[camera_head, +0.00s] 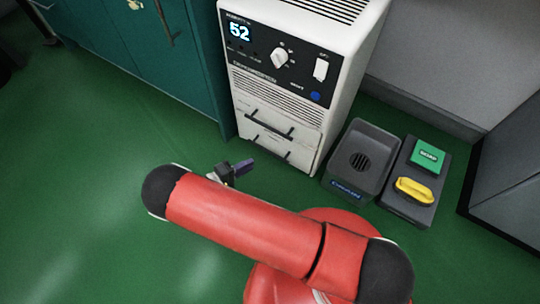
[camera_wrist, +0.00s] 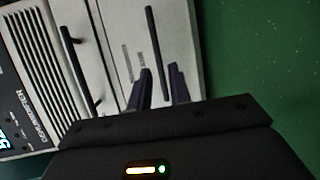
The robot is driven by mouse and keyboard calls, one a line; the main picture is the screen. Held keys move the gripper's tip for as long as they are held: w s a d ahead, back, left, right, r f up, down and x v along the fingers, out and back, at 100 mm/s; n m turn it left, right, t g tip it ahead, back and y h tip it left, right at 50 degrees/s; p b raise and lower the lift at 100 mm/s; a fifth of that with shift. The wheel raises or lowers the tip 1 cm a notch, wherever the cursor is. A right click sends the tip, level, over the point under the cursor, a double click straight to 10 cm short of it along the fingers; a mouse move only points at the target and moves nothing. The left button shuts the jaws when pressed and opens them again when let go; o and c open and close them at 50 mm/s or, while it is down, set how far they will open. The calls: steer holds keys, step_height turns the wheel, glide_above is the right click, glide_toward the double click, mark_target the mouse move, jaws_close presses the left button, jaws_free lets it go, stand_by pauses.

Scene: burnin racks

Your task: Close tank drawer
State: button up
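The white machine (camera_head: 345,85) has a lit "52" display and two front panels with black bar handles. The upper handle (camera_head: 268,124) also shows in the wrist view (camera_wrist: 80,70). The lower handle (camera_head: 268,149) is on the lower panel, which looks like the tank drawer (camera_wrist: 128,35). I cannot tell how far that drawer stands out. My gripper (camera_head: 240,167) is low in front of the machine. In the wrist view its dark fingers (camera_wrist: 158,88) are apart, with the end of the lower handle (camera_wrist: 156,50) showing between them. I cannot tell whether they touch it.
A grey bin (camera_head: 340,172) with a drain grille stands right of the machine. A teal cabinet (camera_head: 150,45) is at left. The green floor at left is clear.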

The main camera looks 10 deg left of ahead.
steer(key=x, duration=0.7)
steer(key=shift+w+d, duration=0.15)
steer(key=shift+d, duration=0.05)
steer(key=c, duration=0.4)
steer(key=shift+f, duration=0.1)
jaws_close()
